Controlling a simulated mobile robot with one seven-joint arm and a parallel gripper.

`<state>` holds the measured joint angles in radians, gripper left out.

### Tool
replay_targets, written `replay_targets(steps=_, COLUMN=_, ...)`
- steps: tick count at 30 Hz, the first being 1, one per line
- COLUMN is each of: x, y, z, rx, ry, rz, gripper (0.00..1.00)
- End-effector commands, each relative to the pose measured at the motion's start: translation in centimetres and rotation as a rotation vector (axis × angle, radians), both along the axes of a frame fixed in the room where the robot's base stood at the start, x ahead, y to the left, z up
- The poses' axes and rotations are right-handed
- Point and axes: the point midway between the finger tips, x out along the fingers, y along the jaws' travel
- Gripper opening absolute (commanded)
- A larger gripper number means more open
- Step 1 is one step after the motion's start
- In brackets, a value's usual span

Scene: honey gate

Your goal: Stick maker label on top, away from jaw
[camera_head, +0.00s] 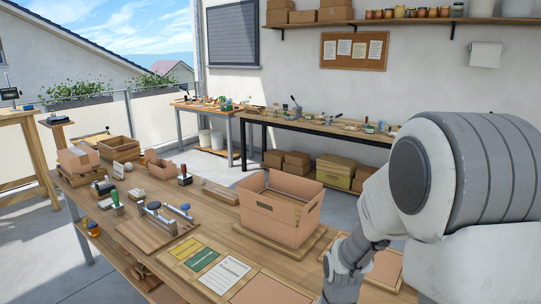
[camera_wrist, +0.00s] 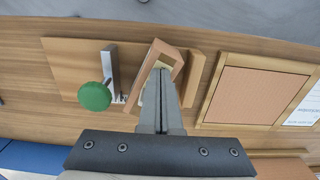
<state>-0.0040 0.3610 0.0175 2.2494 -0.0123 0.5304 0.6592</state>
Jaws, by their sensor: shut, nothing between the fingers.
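My gripper (camera_wrist: 163,75) is shut and empty in the wrist view, its fingertips over a small tilted wooden frame-like piece (camera_wrist: 166,49). A pale patch shows inside that piece, partly hidden by the fingers. I cannot tell whether the fingers touch it. Left of it, a metal bar and a round green knob (camera_wrist: 94,96) stand on a wooden board (camera_wrist: 72,58); these look like part of a clamp. In the head view my fingers are out of the picture. There, yellow, green (camera_head: 203,261) and white (camera_head: 225,275) sheets lie on the table. I cannot tell which is the maker label.
A large open carton (camera_head: 281,208) stands mid-table. A board with blue-knobbed clamps (camera_head: 160,225) lies left of it. Stamps and small boxes (camera_head: 118,149) crowd the table's left end. In the wrist view a framed pinkish panel (camera_wrist: 256,94) lies right of my fingers.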

Motion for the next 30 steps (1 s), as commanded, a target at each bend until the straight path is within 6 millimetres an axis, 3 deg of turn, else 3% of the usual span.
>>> replay_targets(steps=8, x=-0.1, y=0.0, z=0.4, rx=0.000, ry=0.002, rz=0.000, gripper=0.00)
replay_targets(steps=30, x=0.0, y=0.0, z=6.1, rx=0.000, ry=0.000, rz=0.000, gripper=0.00)
